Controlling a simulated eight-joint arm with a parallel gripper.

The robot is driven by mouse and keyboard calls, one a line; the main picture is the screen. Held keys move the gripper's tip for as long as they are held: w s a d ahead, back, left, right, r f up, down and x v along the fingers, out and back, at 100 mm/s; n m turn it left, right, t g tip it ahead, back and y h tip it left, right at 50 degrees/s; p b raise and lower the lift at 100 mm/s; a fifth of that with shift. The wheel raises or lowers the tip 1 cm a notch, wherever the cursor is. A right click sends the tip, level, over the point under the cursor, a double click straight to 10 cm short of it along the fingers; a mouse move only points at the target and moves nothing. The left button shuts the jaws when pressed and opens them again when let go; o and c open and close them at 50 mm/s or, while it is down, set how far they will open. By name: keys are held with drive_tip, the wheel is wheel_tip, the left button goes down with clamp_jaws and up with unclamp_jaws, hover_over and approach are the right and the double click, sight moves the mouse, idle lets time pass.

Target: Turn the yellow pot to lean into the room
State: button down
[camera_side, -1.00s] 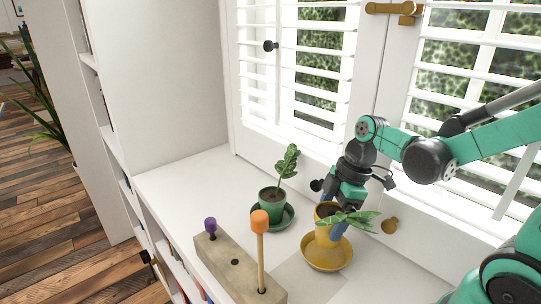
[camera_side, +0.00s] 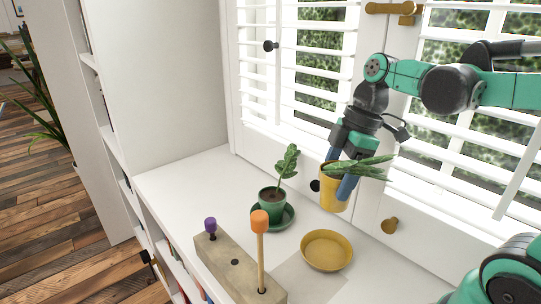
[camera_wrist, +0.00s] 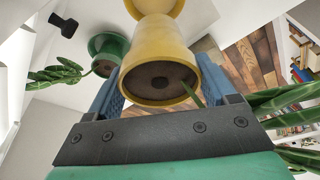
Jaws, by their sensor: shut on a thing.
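The yellow pot (camera_side: 328,192) is held up in the air, above and a little behind its yellow saucer (camera_side: 326,251), which stands empty on the white sill.
A green pot (camera_side: 271,200) with a leafy plant stands on a green saucer to the left. In front is a wooden block (camera_side: 238,268) with a purple-topped peg and a tall orange-topped peg.

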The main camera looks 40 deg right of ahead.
drive_tip(key=shift+r, duration=0.15)
drive_tip(key=shift+w+f, duration=0.1)
drive_tip(key=shift+f, duration=0.4)
wheel_tip(320, 180, down, 8)
drive_tip(key=m, duration=0.2)
drive_tip(key=shift+f+m+t, duration=0.25)
drive_tip(key=shift+m+t, duration=0.05)
drive_tip(key=shift+t, duration=0.1)
drive_tip(key=shift+f, duration=1.5)
